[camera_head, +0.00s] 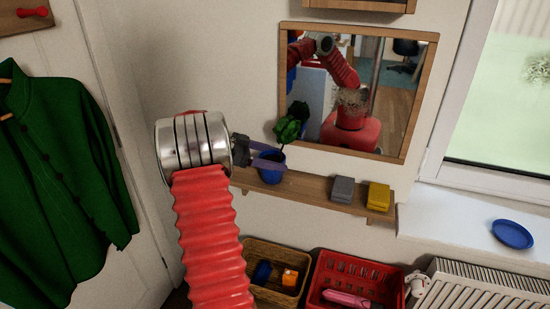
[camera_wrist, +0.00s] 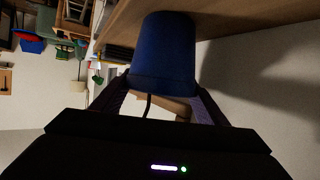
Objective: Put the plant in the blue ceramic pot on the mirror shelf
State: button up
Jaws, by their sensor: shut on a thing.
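The blue ceramic pot (camera_head: 271,172) with a green leafy plant (camera_head: 288,129) is upright at the left end of the wooden mirror shelf (camera_head: 318,194). My gripper (camera_head: 267,158) reaches in from the left and is shut on the pot near its rim. In the wrist view, which is upside down, the blue pot (camera_wrist: 163,55) is between the two fingers of my gripper (camera_wrist: 158,103). Its narrow base is at or very close to the wooden shelf (camera_wrist: 240,15); I cannot tell if it bears weight there. Most leaves are out of the wrist view.
A grey box (camera_head: 342,189) and a yellow box (camera_head: 378,195) stand on the shelf's right part. The wood-framed mirror (camera_head: 432,90) hangs above. Below are a wicker basket (camera_head: 254,250) and a red crate (camera_head: 391,284). A blue plate (camera_head: 512,234) lies on the windowsill.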

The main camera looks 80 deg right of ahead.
jog(key=o, duration=1.5)
jog(key=v, duration=1.2)
jog(key=shift+w, duration=0.1)
